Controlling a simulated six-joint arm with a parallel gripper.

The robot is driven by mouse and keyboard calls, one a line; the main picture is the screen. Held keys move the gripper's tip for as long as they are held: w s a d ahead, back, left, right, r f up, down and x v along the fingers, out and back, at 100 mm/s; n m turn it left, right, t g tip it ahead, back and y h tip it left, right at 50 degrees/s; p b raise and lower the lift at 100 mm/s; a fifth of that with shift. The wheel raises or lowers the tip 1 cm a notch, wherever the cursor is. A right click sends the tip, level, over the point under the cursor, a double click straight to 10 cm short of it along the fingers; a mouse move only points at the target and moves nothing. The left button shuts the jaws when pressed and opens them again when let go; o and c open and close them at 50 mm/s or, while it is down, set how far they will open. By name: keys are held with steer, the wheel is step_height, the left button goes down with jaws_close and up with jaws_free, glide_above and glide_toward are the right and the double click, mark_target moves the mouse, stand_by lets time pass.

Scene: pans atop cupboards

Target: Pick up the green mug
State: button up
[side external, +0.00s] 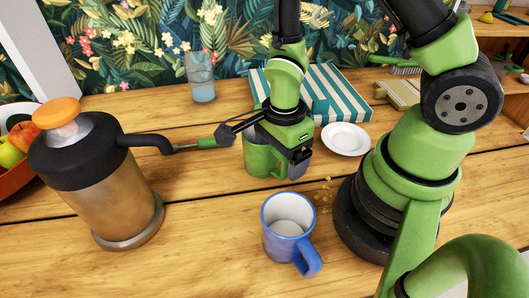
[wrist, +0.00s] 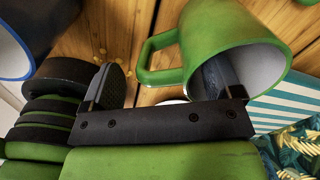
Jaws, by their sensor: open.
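The green mug (side external: 257,162) stands upright on the wooden table, partly covered by my gripper (side external: 283,150) in the side view. In the wrist view, the green mug (wrist: 205,40) shows its pale inside and its handle, which points left. My gripper (wrist: 162,82) is open. Its right finger reaches into the mug's mouth and its left finger is outside, beyond the handle. The near wall and handle lie between the fingers, with a gap to the left finger. Whether the right finger touches the wall I cannot tell.
A blue mug (side external: 285,228) stands close in front.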

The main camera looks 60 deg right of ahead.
steer(key=shift+f, duration=1.35)
steer(key=c, duration=1.3)
